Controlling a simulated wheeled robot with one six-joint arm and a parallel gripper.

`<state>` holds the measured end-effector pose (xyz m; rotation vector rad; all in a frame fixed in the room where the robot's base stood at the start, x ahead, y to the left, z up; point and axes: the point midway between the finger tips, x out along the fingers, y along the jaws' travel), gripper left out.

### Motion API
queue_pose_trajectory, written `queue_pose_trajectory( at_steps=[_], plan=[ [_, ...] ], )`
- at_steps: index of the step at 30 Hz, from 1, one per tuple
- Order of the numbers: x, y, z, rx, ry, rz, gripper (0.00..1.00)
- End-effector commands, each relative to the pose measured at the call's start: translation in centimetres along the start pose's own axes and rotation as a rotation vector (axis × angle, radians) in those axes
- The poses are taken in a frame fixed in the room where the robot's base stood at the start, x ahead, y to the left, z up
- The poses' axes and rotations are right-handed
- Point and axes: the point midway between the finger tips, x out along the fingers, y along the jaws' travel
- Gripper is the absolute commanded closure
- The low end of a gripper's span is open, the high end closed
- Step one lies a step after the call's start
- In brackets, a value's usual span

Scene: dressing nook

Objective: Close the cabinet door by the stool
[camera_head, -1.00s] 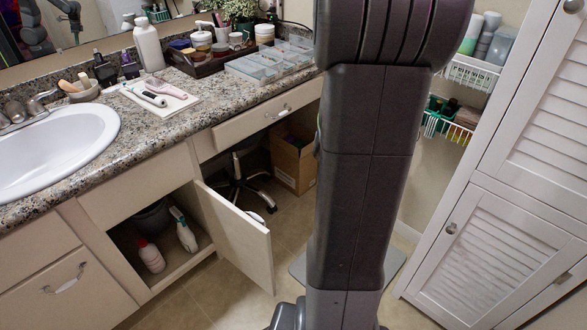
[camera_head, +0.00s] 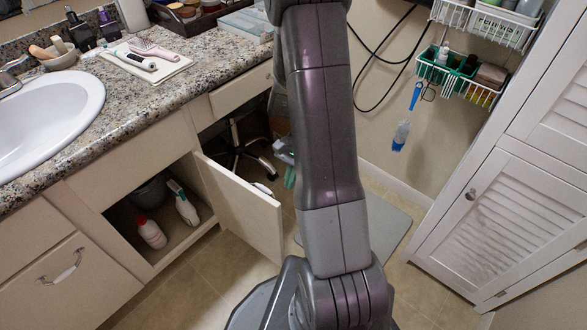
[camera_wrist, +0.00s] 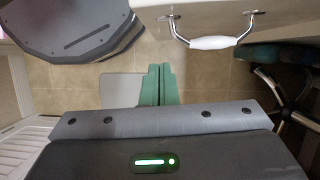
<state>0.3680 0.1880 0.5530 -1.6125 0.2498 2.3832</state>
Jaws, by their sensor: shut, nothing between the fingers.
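The cream cabinet door (camera_head: 245,210) under the sink stands open, swung out into the room beside the stool. The stool's dark wheeled base (camera_head: 238,150) shows in the knee space under the counter; its teal seat and metal legs show in the wrist view (camera_wrist: 285,90). My gripper shows in part in the head view (camera_head: 289,176), beyond and above the door's free edge, apart from it in the picture. In the wrist view its green fingers (camera_wrist: 157,85) are together and empty.
Two bottles (camera_head: 151,232) stand inside the open cabinet. A white louvered closet (camera_head: 490,220) is at right. A grey mat (camera_head: 390,225) lies on the tiled floor.

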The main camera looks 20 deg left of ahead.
Motion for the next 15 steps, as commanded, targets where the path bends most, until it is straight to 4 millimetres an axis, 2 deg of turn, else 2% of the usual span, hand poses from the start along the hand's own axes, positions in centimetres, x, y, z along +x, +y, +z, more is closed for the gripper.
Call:
queue_pose_trajectory(
  at_steps=[1, 4, 9, 15],
  plan=[
    [1.6, 0.1, -0.1, 0.000, -0.002, 0.003, 1.00],
    [3.2, 0.0, 0.1, -0.003, -0.001, 0.003, 1.00],
    [3.7, 0.0, 2.6, -0.005, 0.001, 0.000, 1.00],
    [4.0, 0.0, 3.6, -0.001, 0.001, 0.000, 1.00]
  ],
)
